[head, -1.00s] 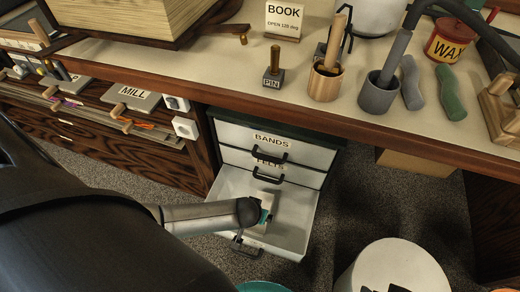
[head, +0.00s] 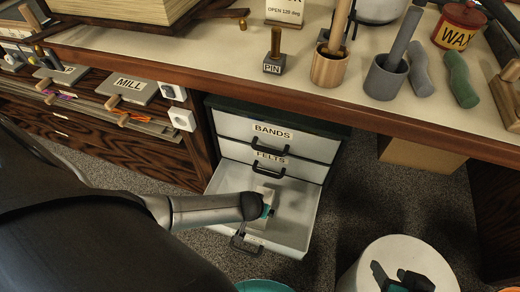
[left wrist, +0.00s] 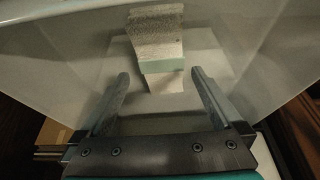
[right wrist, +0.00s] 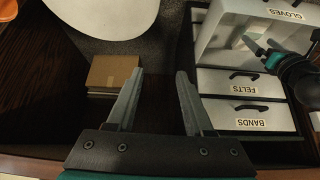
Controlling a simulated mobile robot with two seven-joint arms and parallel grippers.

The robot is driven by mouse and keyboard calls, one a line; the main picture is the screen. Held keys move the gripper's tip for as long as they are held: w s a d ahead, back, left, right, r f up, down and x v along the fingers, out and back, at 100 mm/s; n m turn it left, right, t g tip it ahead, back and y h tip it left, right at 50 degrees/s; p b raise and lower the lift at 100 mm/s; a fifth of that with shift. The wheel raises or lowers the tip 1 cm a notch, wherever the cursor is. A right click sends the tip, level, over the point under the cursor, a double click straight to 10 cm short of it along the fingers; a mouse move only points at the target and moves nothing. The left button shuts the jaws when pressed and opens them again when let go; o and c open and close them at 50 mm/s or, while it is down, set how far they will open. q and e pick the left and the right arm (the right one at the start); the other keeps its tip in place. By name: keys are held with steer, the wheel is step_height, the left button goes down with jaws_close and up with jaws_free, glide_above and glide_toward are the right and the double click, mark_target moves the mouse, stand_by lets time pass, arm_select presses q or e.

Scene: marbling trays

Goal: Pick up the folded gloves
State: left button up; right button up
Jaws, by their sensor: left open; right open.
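The folded gloves (left wrist: 157,50) are a pale grey bundle with a light green band. They lie in the open bottom drawer (head: 296,232), labelled GLOVES in the right wrist view (right wrist: 225,35). My left gripper (left wrist: 160,77) is open inside the drawer; the near end of the bundle shows between its fingertips, with a gap on each side. In the head view the left wrist hides most of the gloves and fingers. My right gripper (right wrist: 160,75) is open and empty, low at the right in the head view (head: 398,279).
The closed FELTS (head: 270,160) and BANDS (head: 272,134) drawers sit above the open one, under the worktop edge (head: 340,116). A white round-topped object (head: 415,252) stands below my right gripper. A cardboard box (head: 420,153) is under the table.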

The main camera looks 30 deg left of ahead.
arm_select(q)
steer(key=shift+w+a+f+b, duration=0.15)
steer(key=shift+w+f+b, duration=0.1)
steer(key=shift+f+b, duration=0.2)
steer(key=shift+w+a+f+b, duration=0.1)
steer(key=shift+w+f+b, duration=0.1)
steer(key=shift+f+b, duration=0.3)
steer(key=shift+b+x, duration=0.65)
steer(key=shift+x, duration=0.15)
steer(key=shift+w+f+b, duration=0.1)
steer(key=shift+f+b, duration=0.2)
steer(key=shift+b, duration=0.05)
arm_select(e)
steer(key=w+a+r+t+y, duration=0.1)
steer(key=w+a+t+y, duration=0.2)
steer(key=a+t, duration=0.4)
steer(key=shift+w+a+r+y, duration=0.2)
steer(key=shift+a+r+y, duration=0.1)
steer(key=shift+y, duration=0.2)
arm_select(q)
steer(key=c, duration=1.1)
steer(key=shift+c, duration=0.2)
steer(key=shift+r, duration=0.1)
arm_select(e)
steer(key=shift+w+d, duration=0.1)
steer(key=shift+d, duration=0.05)
